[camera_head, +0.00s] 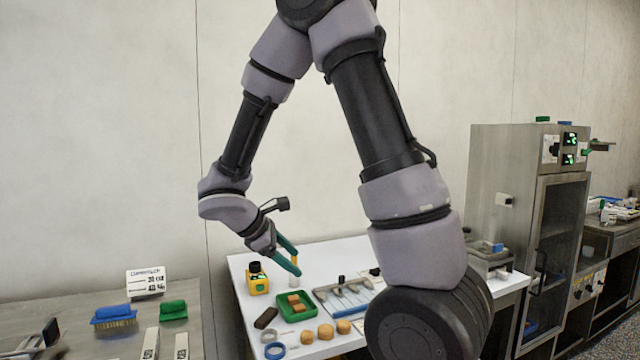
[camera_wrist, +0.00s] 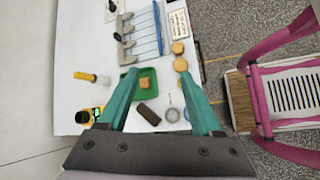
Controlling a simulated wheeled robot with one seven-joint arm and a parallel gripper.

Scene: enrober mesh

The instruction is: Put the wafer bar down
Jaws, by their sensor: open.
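My gripper (camera_head: 290,262) is open and empty above the white table; its two teal fingers (camera_wrist: 157,74) are spread apart in the wrist view. A dark brown bar (camera_head: 266,318) lies on the table left of the green tray; it also shows in the wrist view (camera_wrist: 148,113), below the fingertips and between the fingers. The green tray (camera_head: 284,314) holds tan blocks (camera_head: 294,299), one of which shows in the wrist view (camera_wrist: 148,84). I cannot tell for sure whether the dark bar or a tan block is the wafer bar. Nothing is held.
Round tan biscuits (camera_head: 326,331) lie in front of the tray, with rings (camera_head: 274,351) near the dark bar. A yellow device (camera_head: 257,281) stands behind the tray, and a rack with blue strips (camera_head: 345,297) lies to its right. A pink-framed chair or cart (camera_wrist: 262,90) stands beyond the table edge.

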